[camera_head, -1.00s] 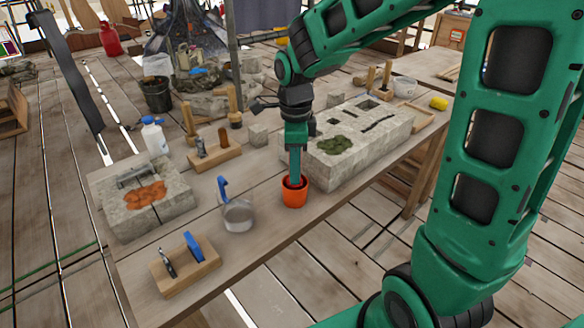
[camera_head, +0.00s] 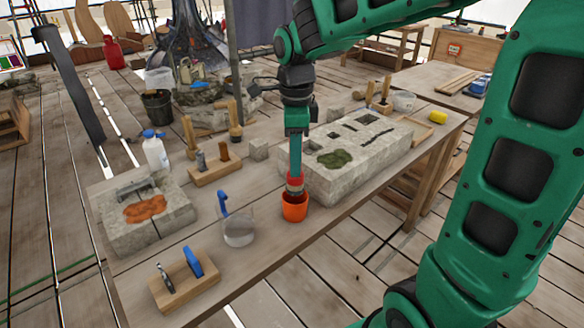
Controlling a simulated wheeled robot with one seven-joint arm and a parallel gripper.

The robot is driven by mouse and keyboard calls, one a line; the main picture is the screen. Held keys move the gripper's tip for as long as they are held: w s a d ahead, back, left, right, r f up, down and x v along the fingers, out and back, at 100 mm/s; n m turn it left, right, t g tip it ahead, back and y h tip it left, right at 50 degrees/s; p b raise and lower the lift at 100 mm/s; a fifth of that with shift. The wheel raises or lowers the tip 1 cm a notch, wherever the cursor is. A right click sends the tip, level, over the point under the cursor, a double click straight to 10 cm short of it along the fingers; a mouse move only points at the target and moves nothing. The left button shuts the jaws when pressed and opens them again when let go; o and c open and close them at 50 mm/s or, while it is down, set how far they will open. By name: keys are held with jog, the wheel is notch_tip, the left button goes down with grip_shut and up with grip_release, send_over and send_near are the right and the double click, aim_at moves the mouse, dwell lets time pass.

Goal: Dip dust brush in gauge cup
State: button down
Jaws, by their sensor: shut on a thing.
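My gripper (camera_head: 294,174) points straight down over the front part of the workbench. It is shut on a slim thing with a red band, which looks like the dust brush (camera_head: 295,184). The brush is upright, and its dark lower end is at the mouth of an orange cup (camera_head: 294,210), which looks like the gauge cup. The cup's rim hides the brush's tip, so I cannot tell how deep it reaches. The cup stands upright on the bench. A clear cup (camera_head: 239,234) with a blue handle standing up from it is to the left.
A stone block (camera_head: 365,160) with dark slots and a green patch lies close behind the orange cup. A stone slab (camera_head: 150,205) with an orange patch, a white bottle (camera_head: 155,153) and wooden tool holders (camera_head: 185,285) are to the left. Bare bench lies in front.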

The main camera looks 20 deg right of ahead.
jog(key=shift+r, duration=2.45)
